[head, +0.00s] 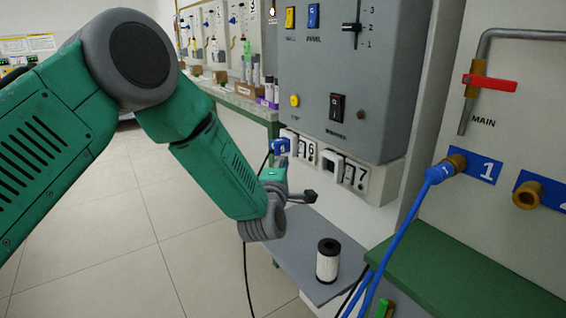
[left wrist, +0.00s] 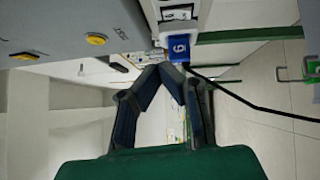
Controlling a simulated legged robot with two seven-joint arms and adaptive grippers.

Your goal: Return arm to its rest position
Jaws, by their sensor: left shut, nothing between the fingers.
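My left arm (head: 225,165) is green and grey and reaches in from the left across the head view. Its wrist end is in front of the grey control panel, below the socket marked 6. My left gripper (left wrist: 171,68) shows in the left wrist view with its dark fingertips together and nothing between them. A blue plug (left wrist: 180,42) marked 6 sits just beyond the fingertips in that view; I cannot tell the exact gap. The same plug (head: 281,147) is at the panel's lower left edge in the head view. My right gripper is not in view.
A grey control panel (head: 340,75) has switches and a slider. A white and black cylinder (head: 327,262) stands on a grey shelf (head: 290,240). A blue hose (head: 405,222) runs to port 1 on the right. Tiled floor (head: 120,240) lies open at left.

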